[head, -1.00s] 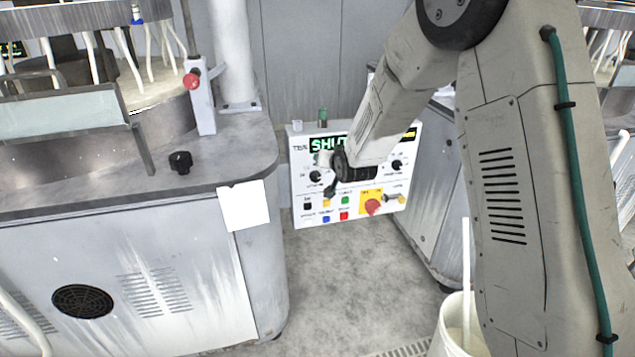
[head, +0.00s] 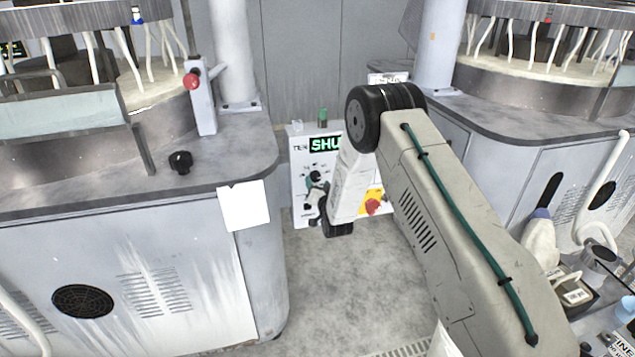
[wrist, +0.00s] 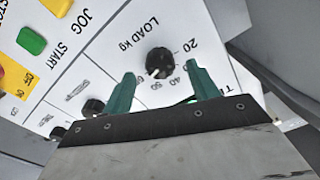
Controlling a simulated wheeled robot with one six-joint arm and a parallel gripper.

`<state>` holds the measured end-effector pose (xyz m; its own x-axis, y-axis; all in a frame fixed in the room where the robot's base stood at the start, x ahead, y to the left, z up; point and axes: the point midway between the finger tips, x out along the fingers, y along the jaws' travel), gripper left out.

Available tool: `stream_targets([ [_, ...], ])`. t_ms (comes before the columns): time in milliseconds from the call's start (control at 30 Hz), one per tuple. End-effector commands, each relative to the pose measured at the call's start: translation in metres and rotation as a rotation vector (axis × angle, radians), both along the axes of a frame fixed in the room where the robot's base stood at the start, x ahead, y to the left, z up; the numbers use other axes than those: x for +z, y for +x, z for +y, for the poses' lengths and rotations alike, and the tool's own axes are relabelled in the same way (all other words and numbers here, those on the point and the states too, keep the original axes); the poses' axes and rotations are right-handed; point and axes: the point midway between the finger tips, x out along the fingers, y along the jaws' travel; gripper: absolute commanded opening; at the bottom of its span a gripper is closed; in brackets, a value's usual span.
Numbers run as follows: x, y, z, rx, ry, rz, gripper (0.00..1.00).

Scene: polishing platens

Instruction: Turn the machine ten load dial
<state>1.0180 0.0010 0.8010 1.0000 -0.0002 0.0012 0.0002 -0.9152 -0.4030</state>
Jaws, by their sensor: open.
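The load dial (wrist: 158,62) is a round black knob on the white machine ten panel (wrist: 90,55), beside the printed words LOAD kg and a number scale. In the wrist view my gripper (wrist: 161,69) is open, with its two green fingertips on either side of the dial in the picture. No contact shows, and I cannot tell how far the tips are from the panel. In the head view the panel (head: 300,160) stands behind my arm, with the dial (head: 315,176) near its left side. My arm hides much of the panel's right part, and the fingers are hard to make out there.
A green START button (wrist: 31,40) and another black knob (wrist: 93,107) are on the same panel. A red stop knob (head: 372,207) shows beside my arm. The left machine's counter (head: 120,190) carries a loose black knob (head: 180,162). Grey floor (head: 320,290) lies clear before the panel.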

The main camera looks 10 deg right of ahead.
Motion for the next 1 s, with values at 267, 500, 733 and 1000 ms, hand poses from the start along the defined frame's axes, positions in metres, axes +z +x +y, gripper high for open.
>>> stream_targets([
  [267,0.0,0.023,0.0,0.0,0.0,0.001,0.59],
  [500,0.0,0.023,0.0,0.0,0.0,0.001,0.56],
  [733,0.0,0.023,0.0,0.0,0.0,0.001,0.14],
  [1000,0.0,0.023,0.0,0.0,-0.033,0.001,0.15],
])
